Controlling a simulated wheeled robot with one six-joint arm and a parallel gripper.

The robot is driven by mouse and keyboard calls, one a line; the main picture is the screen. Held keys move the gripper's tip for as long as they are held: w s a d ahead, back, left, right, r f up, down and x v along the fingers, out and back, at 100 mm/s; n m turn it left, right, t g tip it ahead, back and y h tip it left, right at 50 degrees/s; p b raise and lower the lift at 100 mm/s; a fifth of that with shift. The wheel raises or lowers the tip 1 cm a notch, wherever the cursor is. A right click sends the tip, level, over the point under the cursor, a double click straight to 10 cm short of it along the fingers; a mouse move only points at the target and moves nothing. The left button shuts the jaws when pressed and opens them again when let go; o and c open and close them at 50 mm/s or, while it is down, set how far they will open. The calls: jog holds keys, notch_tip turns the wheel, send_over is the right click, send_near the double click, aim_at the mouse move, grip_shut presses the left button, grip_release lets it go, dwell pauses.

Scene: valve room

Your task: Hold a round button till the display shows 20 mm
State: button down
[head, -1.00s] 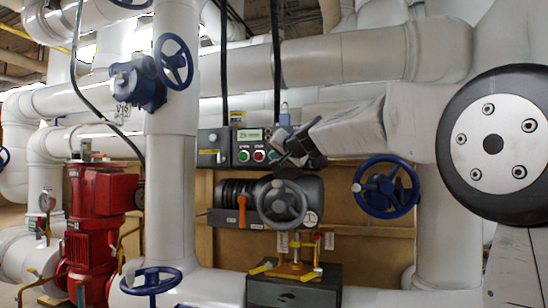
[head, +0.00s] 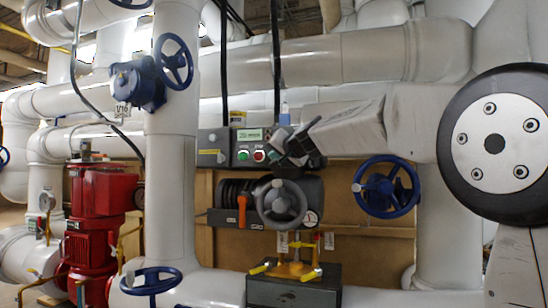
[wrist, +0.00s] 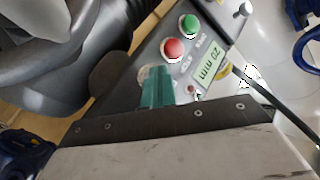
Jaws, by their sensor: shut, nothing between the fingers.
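The control box has a green round button (head: 243,155) and a red round button (head: 259,155). In the wrist view the green button (wrist: 189,24) and the red button (wrist: 173,48) are both uncovered. The green-lit display (head: 249,134) is above the buttons; in the wrist view the display (wrist: 209,66) appears to read 20 mm. My gripper (head: 275,158) is shut and empty just right of the red button. Its teal fingers (wrist: 158,87) are beside the red button in the wrist view; I cannot tell whether they touch the box.
A grey handwheel (head: 282,203) on a dark actuator is below the box. A blue handwheel (head: 387,188) is to the right, and another blue handwheel (head: 174,60) is up on the left pipe. A red pump (head: 98,215) stands at left. White pipes surround the box.

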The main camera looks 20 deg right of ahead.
jog(key=shift+s+a, duration=0.45)
jog(key=shift+s, duration=0.2)
jog(key=s+a, duration=0.1)
jog(key=s, duration=0.1)
jog(key=s+a, duration=0.2)
dwell(0.4)
jog(key=shift+s, duration=0.1)
jog(key=s+d+f+n+g+h, duration=0.1)
jog(key=s+f+g, duration=0.4)
jog(key=s+f, duration=0.7)
jog(key=s+d+f+n+g, duration=0.1)
jog(key=s+f+g, duration=0.4)
jog(key=s+f, duration=0.7)
jog(key=s+d+f+n+g+h, duration=0.1)
jog(key=s+f+n+g, duration=0.2)
jog(key=s+f, duration=1)
jog(key=s+g, duration=0.2)
jog(key=s, duration=0.7)
jog(key=shift+s+d+n+h, duration=0.2)
jog(key=shift+n+h, duration=0.1)
